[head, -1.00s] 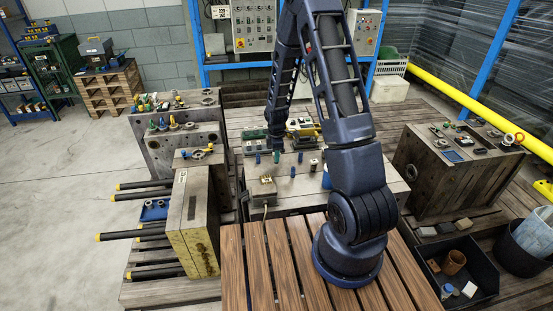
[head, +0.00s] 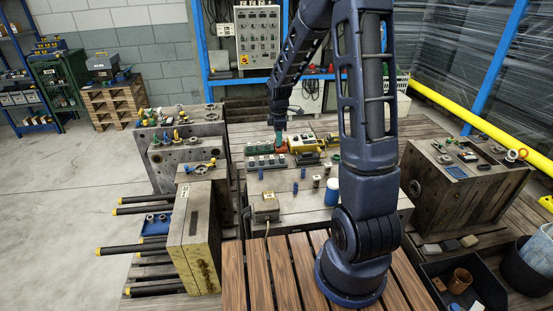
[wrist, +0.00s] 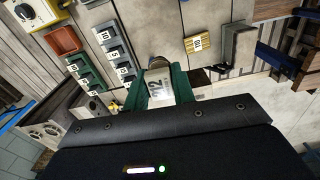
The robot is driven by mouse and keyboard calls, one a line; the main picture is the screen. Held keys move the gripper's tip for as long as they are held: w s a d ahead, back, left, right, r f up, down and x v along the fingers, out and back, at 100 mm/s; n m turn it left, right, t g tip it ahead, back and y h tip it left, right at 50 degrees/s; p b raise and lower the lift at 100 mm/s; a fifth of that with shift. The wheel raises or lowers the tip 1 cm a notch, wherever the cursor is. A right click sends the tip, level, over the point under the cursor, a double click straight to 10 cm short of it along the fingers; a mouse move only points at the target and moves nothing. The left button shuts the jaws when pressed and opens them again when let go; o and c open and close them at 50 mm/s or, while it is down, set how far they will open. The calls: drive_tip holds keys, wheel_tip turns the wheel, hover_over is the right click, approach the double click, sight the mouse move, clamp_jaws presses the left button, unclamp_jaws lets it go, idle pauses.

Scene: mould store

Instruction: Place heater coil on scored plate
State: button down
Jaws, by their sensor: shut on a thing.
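My gripper (wrist: 163,89) is shut, with its green fingers on either side of a small thing with a white number tag, which I take to be the heater coil (wrist: 158,62). A grey-brown curved edge of it shows beyond the fingers, and the rest is hidden. In the head view my gripper (head: 279,137) is over the far part of the middle bench, beside a red tray (head: 281,149). The coil is too small to make out there. I cannot tell which surface is the scored plate.
Small posts, a grey box (head: 265,207) and a blue-and-white cylinder (head: 332,190) stand nearer on the bench (head: 300,225). Steel mould blocks flank it left (head: 190,240) and right (head: 455,195).

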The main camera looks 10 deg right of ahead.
drive_tip(key=s+a+r, duration=0.2)
drive_tip(key=s+a, duration=0.4)
drive_tip(key=s, duration=0.3)
hover_over(269, 196)
wheel_tip(269, 196, down, 16)
drive_tip(key=shift+r, duration=0.2)
drive_tip(key=shift+f, duration=2.2)
drive_tip(key=shift+f, duration=0.15)
drive_tip(key=c, duration=1.2)
unclamp_jaws()
drive_tip(key=shift+o, duration=0.2)
